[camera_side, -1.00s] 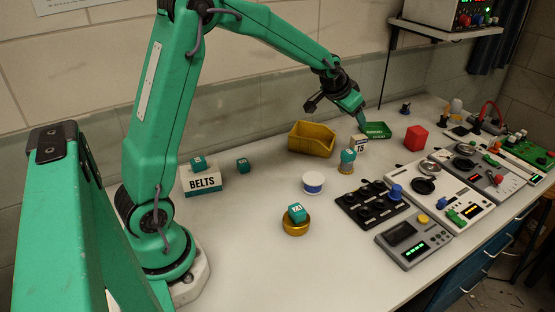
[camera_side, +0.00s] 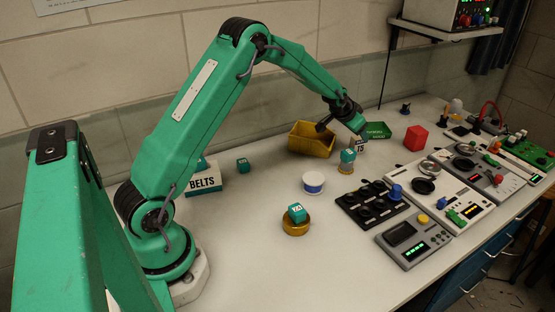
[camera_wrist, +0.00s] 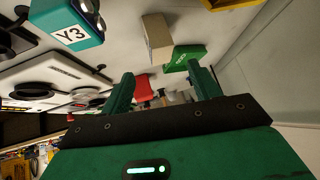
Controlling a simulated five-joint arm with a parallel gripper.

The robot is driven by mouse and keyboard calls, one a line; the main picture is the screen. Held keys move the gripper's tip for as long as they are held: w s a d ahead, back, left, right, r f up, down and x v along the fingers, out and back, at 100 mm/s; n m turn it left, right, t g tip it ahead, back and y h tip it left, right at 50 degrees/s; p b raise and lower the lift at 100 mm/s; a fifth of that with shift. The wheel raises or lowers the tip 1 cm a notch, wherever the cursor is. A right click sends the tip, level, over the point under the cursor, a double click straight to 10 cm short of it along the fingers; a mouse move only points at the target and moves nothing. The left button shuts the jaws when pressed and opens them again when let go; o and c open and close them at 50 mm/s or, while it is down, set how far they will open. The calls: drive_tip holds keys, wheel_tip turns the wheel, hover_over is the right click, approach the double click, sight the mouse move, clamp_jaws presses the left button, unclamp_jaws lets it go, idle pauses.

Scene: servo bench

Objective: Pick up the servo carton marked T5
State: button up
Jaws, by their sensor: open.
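No teal carton shows a legible T5. One on the tape-like gold ring (camera_side: 297,212) has a label I cannot read surely. One at the BELTS box (camera_side: 202,164) is partly behind my arm, and one on the bench (camera_side: 243,165) has a tiny label. The one on a tan stand (camera_side: 348,155) appears as the Y3 carton in the wrist view (camera_wrist: 72,32). A pale box (camera_side: 359,148) bears lettering like T5 or TS, partly hidden; it also shows in the wrist view (camera_wrist: 158,38). My gripper (camera_side: 360,131) is open and empty above that box; its fingers show in the wrist view (camera_wrist: 160,82).
A yellow bin (camera_side: 312,141), green box (camera_side: 377,130) and red block (camera_side: 416,138) stand around the gripper. A white tub (camera_side: 313,183) and black knob panel (camera_side: 370,203) are nearer. Instruments line the right edge.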

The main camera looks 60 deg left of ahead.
sight(360, 138)
drive_tip(key=shift+x, duration=0.9)
drive_tip(key=shift+x, duration=2.6)
drive_tip(key=shift+s+f, duration=0.1)
drive_tip(key=c, duration=1.2)
